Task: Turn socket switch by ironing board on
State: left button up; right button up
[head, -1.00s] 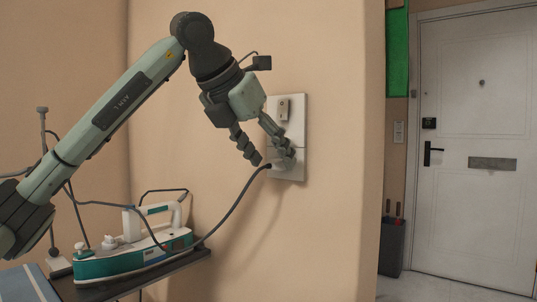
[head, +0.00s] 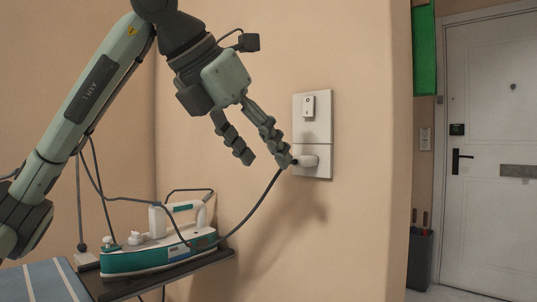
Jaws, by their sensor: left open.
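A white socket plate (head: 325,130) is on the beige wall, right of centre. Its small rocker switch (head: 309,106) is in the upper half. A white plug (head: 309,162) sits in the lower half, with a dark cord running down to the iron. My left gripper (head: 266,161) is open, fingers pointing down and right. One fingertip is at the plug's left end; I cannot tell if it touches. The other finger hangs further left, clear of the plate. The switch is unobstructed. The ironing board (head: 70,275) is at the lower left. My right gripper is not seen.
A teal and white iron (head: 150,254) stands on the board's dark end (head: 215,263), with cords around it. A white door (head: 490,150) and a dark bin (head: 420,258) are at the right, beyond the wall's edge.

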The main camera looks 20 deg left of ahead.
aim_at(308, 102)
jog(key=k+l, duration=0.25)
jog(key=k, duration=0.2)
jog(key=k+l, duration=0.25)
jog(key=k, duration=0.25)
